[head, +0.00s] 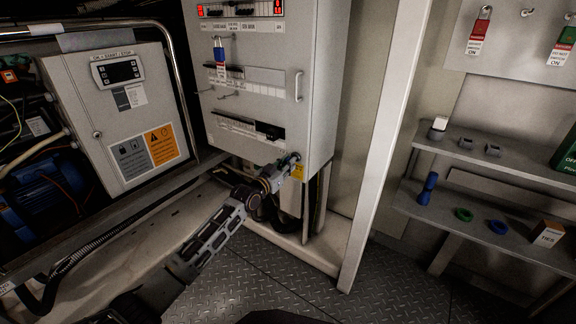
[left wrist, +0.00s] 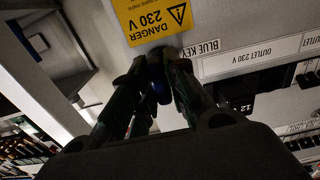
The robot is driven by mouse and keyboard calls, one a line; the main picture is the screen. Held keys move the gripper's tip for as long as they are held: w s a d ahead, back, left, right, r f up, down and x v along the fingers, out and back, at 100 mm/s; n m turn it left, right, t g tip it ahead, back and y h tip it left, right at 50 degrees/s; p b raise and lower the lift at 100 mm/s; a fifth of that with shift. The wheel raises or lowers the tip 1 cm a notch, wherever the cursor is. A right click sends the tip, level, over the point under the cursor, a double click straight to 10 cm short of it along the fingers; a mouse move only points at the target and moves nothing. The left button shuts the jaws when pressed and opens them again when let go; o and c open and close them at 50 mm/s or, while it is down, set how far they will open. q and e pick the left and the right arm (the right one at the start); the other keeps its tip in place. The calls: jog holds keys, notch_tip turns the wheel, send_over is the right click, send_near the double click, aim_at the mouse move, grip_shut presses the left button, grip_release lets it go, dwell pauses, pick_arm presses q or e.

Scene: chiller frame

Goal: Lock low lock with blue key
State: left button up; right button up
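The grey control cabinet (head: 262,100) stands in the middle of the head view. My left gripper (head: 290,161) is at its lower right front corner, beside the yellow danger sign (head: 298,172). In the left wrist view, my left gripper (left wrist: 158,76) has its fingers close together around a small dark and blue piece, the blue key (left wrist: 158,88). It is at the cabinet face, just below the danger sign (left wrist: 153,18) and beside the "BLUE KEY" label (left wrist: 199,49). The low lock is mostly hidden by the fingers. My right gripper is not in view.
A blue padlock (head: 219,52) with a tag hangs higher on the cabinet. A handle (head: 298,85) sticks out at its right. A white post (head: 385,140) stands right of the cabinet. Shelves (head: 500,169) with small parts are farther right. The checkered floor is clear.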

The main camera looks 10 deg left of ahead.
pick_arm(q)
jog(key=shift+m+p, duration=0.7)
jog(key=shift+m, duration=0.7)
jog(key=shift+m+p, duration=0.65)
jog(key=shift+m, duration=0.75)
jog(key=shift+m+p, duration=0.75)
jog(key=shift+m, duration=0.65)
